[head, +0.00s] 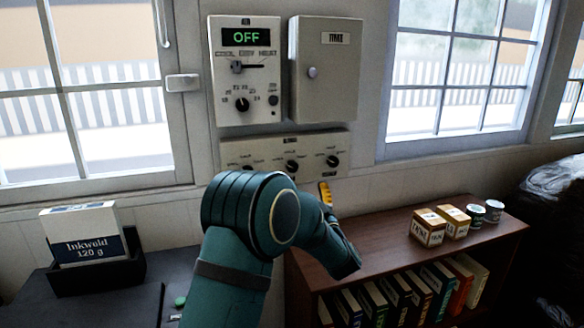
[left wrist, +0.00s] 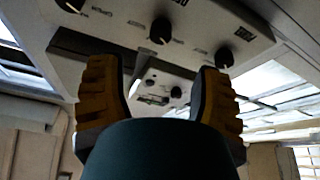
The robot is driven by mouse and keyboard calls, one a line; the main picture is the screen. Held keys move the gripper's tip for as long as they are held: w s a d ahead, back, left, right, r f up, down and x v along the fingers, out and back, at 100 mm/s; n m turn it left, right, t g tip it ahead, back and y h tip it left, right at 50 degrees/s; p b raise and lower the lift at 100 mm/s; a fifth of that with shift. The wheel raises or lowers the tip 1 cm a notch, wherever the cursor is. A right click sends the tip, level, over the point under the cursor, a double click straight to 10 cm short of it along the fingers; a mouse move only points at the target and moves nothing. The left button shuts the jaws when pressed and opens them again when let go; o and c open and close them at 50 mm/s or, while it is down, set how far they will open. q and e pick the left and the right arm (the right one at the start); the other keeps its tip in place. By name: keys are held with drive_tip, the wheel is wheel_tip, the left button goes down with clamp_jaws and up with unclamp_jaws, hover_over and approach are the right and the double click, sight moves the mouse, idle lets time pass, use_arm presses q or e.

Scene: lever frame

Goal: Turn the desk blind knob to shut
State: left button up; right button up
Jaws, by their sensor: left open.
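A pale panel (head: 262,150) with several dark knobs in a row is on the wall between the windows. I see a middle knob (head: 291,167) and a right knob (head: 333,161); the left one is partly hidden by my arm. The labels are too small to read, so I cannot tell which is the desk blind knob. My left gripper (head: 326,193) is just below the panel's right end, mostly hidden by its own arm. In the left wrist view its fingers (left wrist: 157,80) are spread and empty, below the middle knob (left wrist: 160,30) and right knob (left wrist: 224,58).
Above the panel are a control unit reading OFF (head: 245,85) and a closed grey box (head: 327,70). A brown bookshelf (head: 385,245) stands below right, with small boxes (head: 428,228) and cans on top. A black tray (head: 95,278) holding an Inkwold box is at left.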

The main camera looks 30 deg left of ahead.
sight(293, 168)
use_arm(q)
drive_tip(key=x, duration=1.1)
drive_tip(key=shift+f, duration=0.15)
clamp_jaws()
